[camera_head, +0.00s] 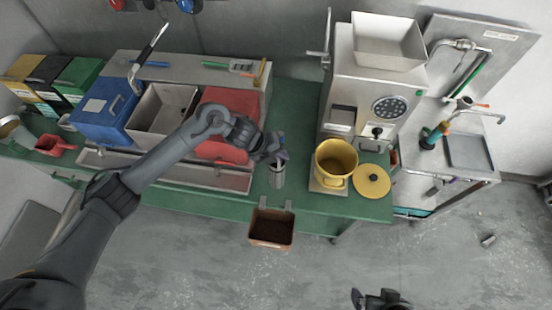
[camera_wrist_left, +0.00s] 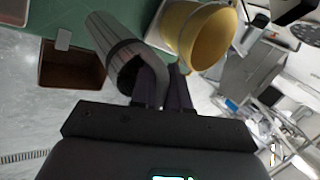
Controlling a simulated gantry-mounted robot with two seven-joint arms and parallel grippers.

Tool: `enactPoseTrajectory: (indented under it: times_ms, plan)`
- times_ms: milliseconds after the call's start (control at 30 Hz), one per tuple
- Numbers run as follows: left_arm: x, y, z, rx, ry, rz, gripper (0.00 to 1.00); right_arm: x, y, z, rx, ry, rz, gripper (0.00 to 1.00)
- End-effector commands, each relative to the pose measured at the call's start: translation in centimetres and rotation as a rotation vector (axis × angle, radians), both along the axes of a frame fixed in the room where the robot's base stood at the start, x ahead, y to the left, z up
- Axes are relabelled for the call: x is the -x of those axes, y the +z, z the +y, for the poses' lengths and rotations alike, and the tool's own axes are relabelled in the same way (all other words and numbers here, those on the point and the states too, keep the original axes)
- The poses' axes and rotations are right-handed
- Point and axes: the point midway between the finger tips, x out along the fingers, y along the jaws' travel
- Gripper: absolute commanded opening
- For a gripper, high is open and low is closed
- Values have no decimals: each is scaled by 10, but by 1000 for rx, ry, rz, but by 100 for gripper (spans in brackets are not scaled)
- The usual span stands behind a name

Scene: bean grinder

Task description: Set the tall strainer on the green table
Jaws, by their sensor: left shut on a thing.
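The tall strainer (camera_head: 277,178) is a slim grey metal cylinder. In the left wrist view it is a ribbed tube (camera_wrist_left: 112,38) with its dark open end towards me. My right gripper (camera_head: 380,299) is at the bottom edge of the head view, dark and partly cut off.
A yellow pot (camera_head: 336,163) stands under the grinder (camera_head: 372,85), right of the strainer, with a yellow lid (camera_head: 371,181) beside it. A brown bin (camera_head: 271,229) hangs at the table's front edge. Red (camera_head: 229,103) and blue (camera_head: 102,113) boxes stand to the left.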

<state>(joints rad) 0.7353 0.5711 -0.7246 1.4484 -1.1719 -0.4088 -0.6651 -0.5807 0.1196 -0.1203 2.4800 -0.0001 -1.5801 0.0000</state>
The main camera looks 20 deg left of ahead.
Motion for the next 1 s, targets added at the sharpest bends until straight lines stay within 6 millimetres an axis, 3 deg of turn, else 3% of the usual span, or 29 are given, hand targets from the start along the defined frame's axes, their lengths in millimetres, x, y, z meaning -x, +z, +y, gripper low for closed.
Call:
enactPoseTrajectory:
  times_ms: [200, 367, 667, 1000]
  plan:
    - [-14, -12, 16, 2, 1, -1, 0, 0, 1, 0, 0, -1, -1, 100]
    - [-16, -18, 17, 2, -2, 0, 0, 0, 2, 0, 0, -1, -1, 100]
    - [-15, -51, 17, 3, -1, 0, 0, 0, 5, 0, 0, -1, -1, 100]
    - [-16, -54, 17, 2, -2, -1, 0, 0, 4, 0, 0, -1, -1, 100]
